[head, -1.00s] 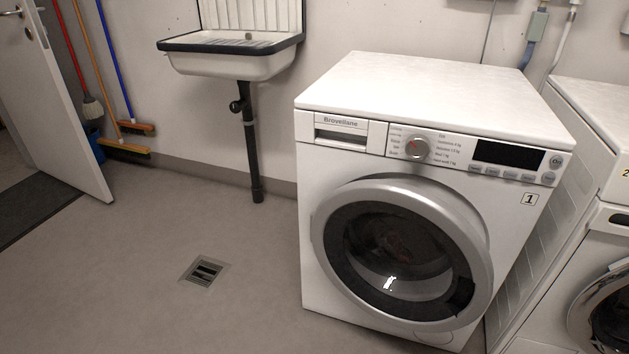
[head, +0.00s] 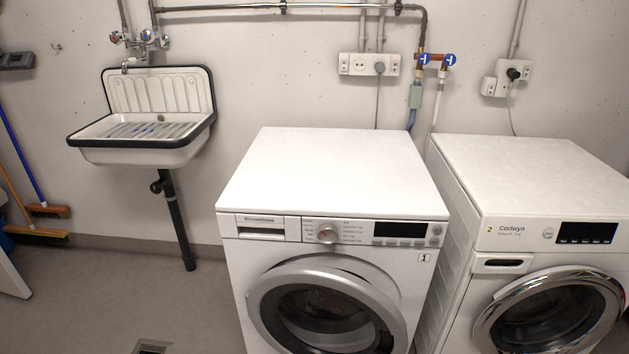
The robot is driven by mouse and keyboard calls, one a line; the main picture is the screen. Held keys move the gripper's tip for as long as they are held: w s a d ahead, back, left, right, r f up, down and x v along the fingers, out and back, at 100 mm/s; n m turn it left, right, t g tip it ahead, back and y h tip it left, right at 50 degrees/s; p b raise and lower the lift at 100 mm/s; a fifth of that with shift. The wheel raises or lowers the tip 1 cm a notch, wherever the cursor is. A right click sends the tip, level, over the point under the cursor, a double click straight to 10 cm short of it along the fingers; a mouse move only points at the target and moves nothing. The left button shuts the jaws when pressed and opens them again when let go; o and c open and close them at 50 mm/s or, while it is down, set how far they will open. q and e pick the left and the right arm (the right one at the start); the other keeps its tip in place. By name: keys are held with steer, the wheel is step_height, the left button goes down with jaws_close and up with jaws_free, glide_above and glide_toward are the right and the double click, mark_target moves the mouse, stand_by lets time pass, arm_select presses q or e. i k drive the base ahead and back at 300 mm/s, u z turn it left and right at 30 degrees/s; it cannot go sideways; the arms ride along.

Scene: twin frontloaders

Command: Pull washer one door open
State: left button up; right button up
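Washer one (head: 334,142) is the white front-loader in the middle of the head view, with the label "1" at its upper right front. Its round door (head: 262,308) has a grey ring around dark glass. The ring stands out from the front panel; I cannot tell whether the door is fully shut or slightly ajar. The bottom of the door is cut off by the lower edge of the picture. Neither of my grippers is in view, and nothing touches the door.
A second washer (head: 535,180), marked 2, with a chrome-ringed door, stands close on the right. A wall sink (head: 145,140) with a dark drain pipe hangs at the left. Brooms (head: 35,235) lean farther left. The floor (head: 100,290) left of washer one is clear around a drain grate (head: 152,347).

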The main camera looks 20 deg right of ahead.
mark_target(297, 309)
steer(key=u, duration=1.15)
steer(key=i, duration=1.5)
steer(key=z, duration=2.7)
